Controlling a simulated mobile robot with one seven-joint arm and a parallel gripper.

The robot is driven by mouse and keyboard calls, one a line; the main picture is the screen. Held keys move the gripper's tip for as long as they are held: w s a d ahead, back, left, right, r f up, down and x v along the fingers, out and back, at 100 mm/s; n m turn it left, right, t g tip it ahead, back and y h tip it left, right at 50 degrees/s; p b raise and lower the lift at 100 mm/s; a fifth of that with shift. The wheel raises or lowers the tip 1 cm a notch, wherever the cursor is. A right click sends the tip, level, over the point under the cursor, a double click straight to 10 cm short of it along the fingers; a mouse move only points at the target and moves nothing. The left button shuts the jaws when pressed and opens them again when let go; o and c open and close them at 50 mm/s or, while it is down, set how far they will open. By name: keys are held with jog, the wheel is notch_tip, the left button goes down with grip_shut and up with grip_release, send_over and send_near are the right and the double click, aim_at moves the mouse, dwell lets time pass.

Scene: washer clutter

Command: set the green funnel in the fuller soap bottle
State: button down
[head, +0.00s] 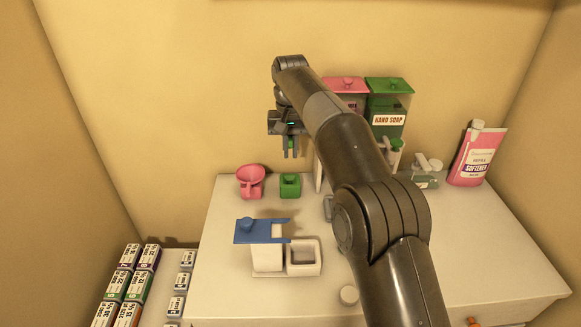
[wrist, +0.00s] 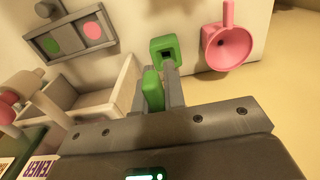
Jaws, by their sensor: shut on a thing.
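My gripper (head: 291,152) is above the back of the white counter, left of centre, jaws shut on a green upright piece that shows between the fingers in the wrist view (wrist: 153,90). I take this piece as the green funnel's handle. A square green hollow part (head: 290,185) shows just below the fingertips; in the wrist view it is past them (wrist: 172,50). I cannot tell whether the two green parts are joined. A small bottle with greenish contents (head: 424,181) stands at the back right. A green-topped one is partly behind my arm. Their fill levels are unclear.
A pink funnel (head: 250,182) stands left of the green part. A blue-lidded container (head: 262,232) and an open white bin (head: 304,262) are nearer the front. A green-lidded hand soap box (head: 388,108) and a pink softener pouch (head: 477,155) are at the back. My arm hides the middle.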

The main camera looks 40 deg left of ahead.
jog(key=shift+r, duration=0.8)
jog(key=d+r+m, duration=0.1)
jog(key=d+m, duration=0.1)
jog(key=d, duration=1.5)
jog(key=s+d+r+m, duration=0.1)
jog(key=d+r+m, duration=0.1)
jog(key=d, duration=1.6)
jog(key=shift+s+r, duration=0.2)
jog(key=shift+s, duration=0.1)
notch_tip(320, 180, down, 10)
jog(key=shift+r, duration=0.2)
